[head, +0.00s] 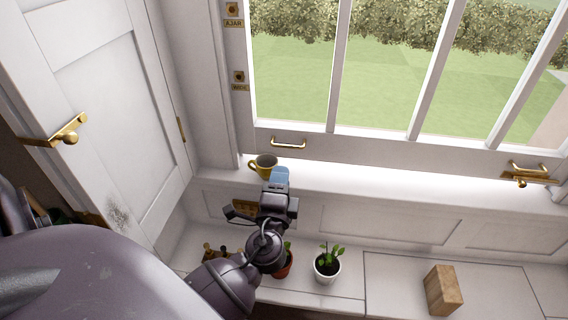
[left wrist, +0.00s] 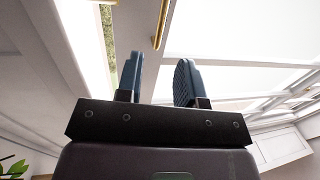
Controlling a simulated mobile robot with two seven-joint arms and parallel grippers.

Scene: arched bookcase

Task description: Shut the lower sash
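The lower sash (head: 380,146) is a white barred frame in the head view, with a brass pull (head: 289,143) at left and another brass fitting (head: 528,167) at right. A bright strip shows along its bottom rail, and in the left wrist view greenery shows through a narrow gap (left wrist: 108,30). My right gripper is not in view.
A potted plant (head: 327,263), another partly hidden pot (head: 284,264) and a wooden block (head: 443,290) stand on the lower ledge. A white door with a brass handle (head: 66,133) is at left.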

